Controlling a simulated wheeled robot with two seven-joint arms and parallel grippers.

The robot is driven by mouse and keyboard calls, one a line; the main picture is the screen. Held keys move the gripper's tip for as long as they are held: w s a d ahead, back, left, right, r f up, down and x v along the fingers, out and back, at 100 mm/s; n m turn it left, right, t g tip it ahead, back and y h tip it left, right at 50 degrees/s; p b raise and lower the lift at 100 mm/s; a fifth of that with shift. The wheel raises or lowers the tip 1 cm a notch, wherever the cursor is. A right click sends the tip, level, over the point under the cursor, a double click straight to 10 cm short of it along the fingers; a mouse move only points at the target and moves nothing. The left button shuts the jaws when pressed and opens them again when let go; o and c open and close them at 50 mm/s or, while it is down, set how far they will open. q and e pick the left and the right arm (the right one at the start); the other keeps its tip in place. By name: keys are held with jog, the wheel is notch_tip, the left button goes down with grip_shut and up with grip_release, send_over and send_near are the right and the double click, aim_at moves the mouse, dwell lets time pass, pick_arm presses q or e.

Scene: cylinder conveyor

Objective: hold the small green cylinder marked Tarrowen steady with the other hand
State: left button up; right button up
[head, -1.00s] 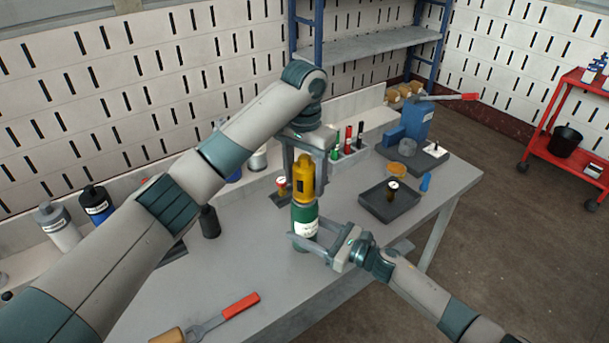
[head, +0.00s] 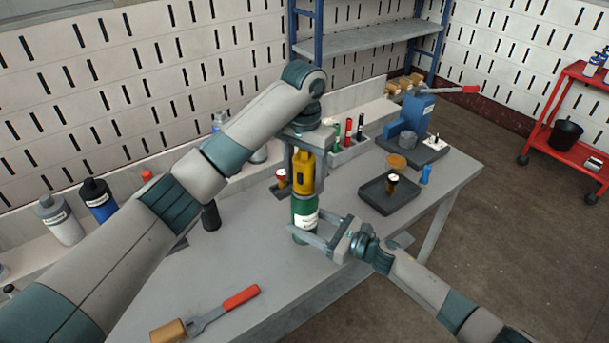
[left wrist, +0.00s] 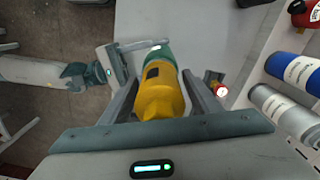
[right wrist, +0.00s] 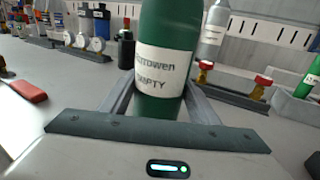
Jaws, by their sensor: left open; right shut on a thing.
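The green cylinder (head: 303,208) stands upright on the table. Its white label (right wrist: 163,69) in the right wrist view reads Tarrowen, with EMPTY below. My right gripper (head: 307,230) is shut on its lower part from the side. A yellow bottle-like piece (head: 302,174) with a dark patch sits on or just above the cylinder, in line with it; I cannot tell whether they are joined. My left gripper (head: 304,189) points down with open fingers on both sides of the yellow piece, which also shows in the left wrist view (left wrist: 160,97).
A dark tray (head: 385,205) holding a small bottle lies to the right. A blue press-like device (head: 410,118) stands behind it. A red-handled tool (head: 240,298) lies at the front. Grey and blue bottles (head: 98,200) stand at left. The front table area is mostly clear.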

pick_arm(q)
jog(key=c, duration=1.3)
jog(key=m, duration=0.6)
jog(key=m, duration=0.5)
jog(key=shift+m, duration=0.4)
jog(key=o, duration=1.5)
jog(key=shift+r, duration=0.1)
notch_tip(320, 180, up, 12)
jog(key=shift+f, duration=0.1)
